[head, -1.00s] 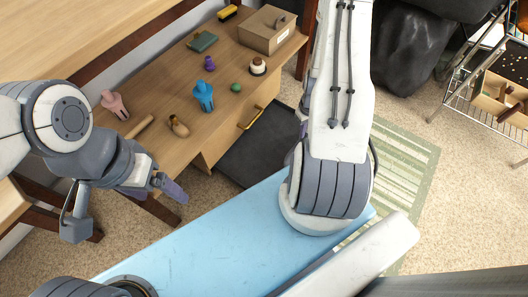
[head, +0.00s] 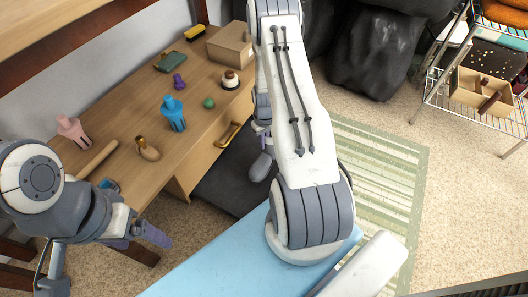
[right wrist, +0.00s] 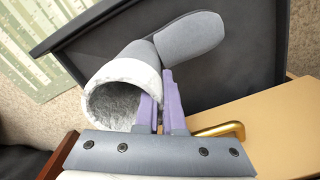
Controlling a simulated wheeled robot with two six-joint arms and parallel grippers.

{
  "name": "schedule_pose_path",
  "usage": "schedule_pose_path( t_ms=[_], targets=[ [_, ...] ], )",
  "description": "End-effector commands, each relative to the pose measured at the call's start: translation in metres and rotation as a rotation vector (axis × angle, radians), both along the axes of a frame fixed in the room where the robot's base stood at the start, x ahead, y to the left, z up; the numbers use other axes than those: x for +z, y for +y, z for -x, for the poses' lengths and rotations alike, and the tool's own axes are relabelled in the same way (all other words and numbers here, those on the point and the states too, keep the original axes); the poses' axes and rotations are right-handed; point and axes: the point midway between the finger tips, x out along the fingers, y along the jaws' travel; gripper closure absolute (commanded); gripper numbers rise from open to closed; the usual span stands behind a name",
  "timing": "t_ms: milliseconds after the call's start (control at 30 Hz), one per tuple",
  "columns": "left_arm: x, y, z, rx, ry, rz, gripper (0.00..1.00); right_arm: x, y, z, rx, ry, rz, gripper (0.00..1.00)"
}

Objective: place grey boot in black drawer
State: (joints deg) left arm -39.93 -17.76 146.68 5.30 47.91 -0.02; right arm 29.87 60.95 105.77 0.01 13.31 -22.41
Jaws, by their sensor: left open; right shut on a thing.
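The grey boot (right wrist: 187,47) has a pale fluffy cuff and lies tilted in my right gripper (right wrist: 160,112), whose purple fingers are shut on the cuff's edge. The boot is over the black drawer (right wrist: 248,75) in the right wrist view; whether it touches the bottom is unclear. In the head view the boot (head: 261,166) shows beside my right forearm, over the dark drawer (head: 222,186). My right gripper is mostly hidden there by my arm. My left gripper (head: 145,236) is open and empty at the lower left, in front of the desk.
The wooden desk (head: 135,110) carries a blue figure (head: 173,112), a pink figure (head: 72,129), a green ball (head: 209,103) and a cardboard box (head: 231,44). A brass handle (head: 228,135) sticks out near the drawer. A wire cart (head: 470,105) stands at right.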

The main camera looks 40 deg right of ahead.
Motion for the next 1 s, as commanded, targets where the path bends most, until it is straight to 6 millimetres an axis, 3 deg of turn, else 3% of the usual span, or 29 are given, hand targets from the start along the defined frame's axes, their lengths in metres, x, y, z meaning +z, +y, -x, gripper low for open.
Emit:
schedule_pose_path(
  t_ms=[300, 667, 767, 1000],
  targets=[
    [-0.032, 0.000, 0.000, 0.000, 0.000, 0.000, 0.16, -0.041, 0.000, -0.001, -0.001, -0.001, 0.001, 1.00],
    [-0.030, 0.000, 0.000, 0.000, 0.000, 0.000, 0.16, -0.042, 0.000, 0.000, -0.001, -0.001, 0.000, 1.00],
    [-0.030, 0.000, 0.000, 0.000, 0.000, 0.000, 0.16, -0.042, 0.000, 0.000, -0.001, -0.001, 0.000, 0.68],
    [-0.030, 0.000, 0.000, 0.000, 0.000, 0.000, 0.16, -0.042, 0.000, 0.000, -0.001, 0.000, 0.000, 0.65]
  ],
)
